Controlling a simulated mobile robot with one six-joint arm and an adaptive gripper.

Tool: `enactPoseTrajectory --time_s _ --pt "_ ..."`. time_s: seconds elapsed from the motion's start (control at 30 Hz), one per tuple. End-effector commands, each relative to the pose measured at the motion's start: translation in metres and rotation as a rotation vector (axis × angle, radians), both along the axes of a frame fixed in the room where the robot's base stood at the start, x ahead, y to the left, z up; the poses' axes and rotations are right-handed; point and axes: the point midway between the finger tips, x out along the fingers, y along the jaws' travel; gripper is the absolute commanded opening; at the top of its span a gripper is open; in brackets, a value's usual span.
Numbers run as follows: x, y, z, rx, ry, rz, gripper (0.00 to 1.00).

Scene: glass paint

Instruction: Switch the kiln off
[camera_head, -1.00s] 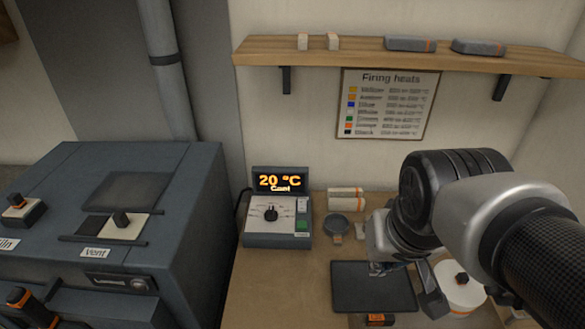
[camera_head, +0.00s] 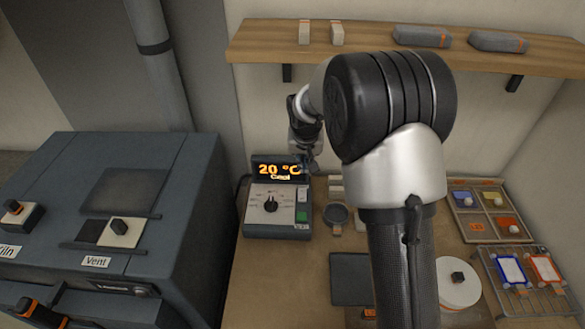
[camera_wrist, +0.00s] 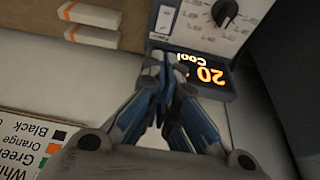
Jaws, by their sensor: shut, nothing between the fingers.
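The kiln (camera_head: 185,215) is the large dark grey box at the left of the head view. A switch (camera_head: 15,212) with an orange-trimmed knob is at its far left, by a label ending in "iln". The control box (camera_head: 262,228) has a round dial (camera_head: 271,204), a green switch (camera_head: 302,216) and a display (camera_head: 276,170) reading "20 °C Cool". My gripper (camera_head: 308,162) is shut and empty, at the right of the display in the head view. In the wrist view, the closed fingertips (camera_wrist: 163,62) overlap the display's edge; the dial (camera_wrist: 223,13) shows beyond. I cannot tell whether they touch.
A vent slider (camera_head: 120,226) is on the kiln top. A paint tray (camera_head: 462,205), a rack (camera_head: 485,268) and a dark mat (camera_head: 345,275) lie on the bench at right.

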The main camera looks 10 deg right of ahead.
Motion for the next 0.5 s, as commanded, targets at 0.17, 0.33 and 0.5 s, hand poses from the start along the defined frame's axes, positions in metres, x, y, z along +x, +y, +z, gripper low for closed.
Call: enactPoseTrajectory --time_s 0.17,0.33,0.5 --pt "0.0088 0.0010 -0.0126 0.001 0.002 -0.004 0.00" --pt "0.0092 0.0011 -0.0138 0.001 0.002 -0.005 0.00" --pt "0.0091 0.0010 -0.0143 0.001 0.003 -0.005 0.00"
